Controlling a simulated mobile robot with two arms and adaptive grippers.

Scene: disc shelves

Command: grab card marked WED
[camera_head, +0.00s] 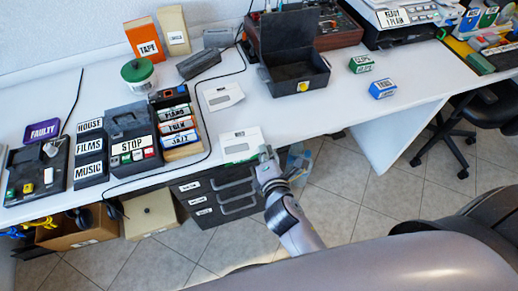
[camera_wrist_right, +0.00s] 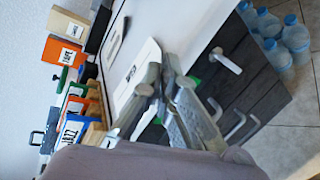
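I cannot read WED on anything in these views. A white card-like piece with a small dark label (camera_head: 238,138) lies at the desk's front edge, with green showing along its near edge. It also shows in the wrist view (camera_wrist_right: 138,77). A similar white piece (camera_head: 222,97) lies farther back, its print too small to read. My right gripper (camera_head: 266,154) is at the right end of the front piece, by the desk edge. In the wrist view its fingers (camera_wrist_right: 164,76) overlap that piece, with green beside them. Whether they grip it is unclear. My left gripper is not in view.
Grey drawers (camera_head: 218,192) with small labels stand under the desk edge. Left are a holder of labelled discs or cases (camera_head: 182,147) and a STOP box (camera_head: 131,147). An open black box (camera_head: 300,80) stands behind. Blue bottles (camera_wrist_right: 296,34) stand on the floor.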

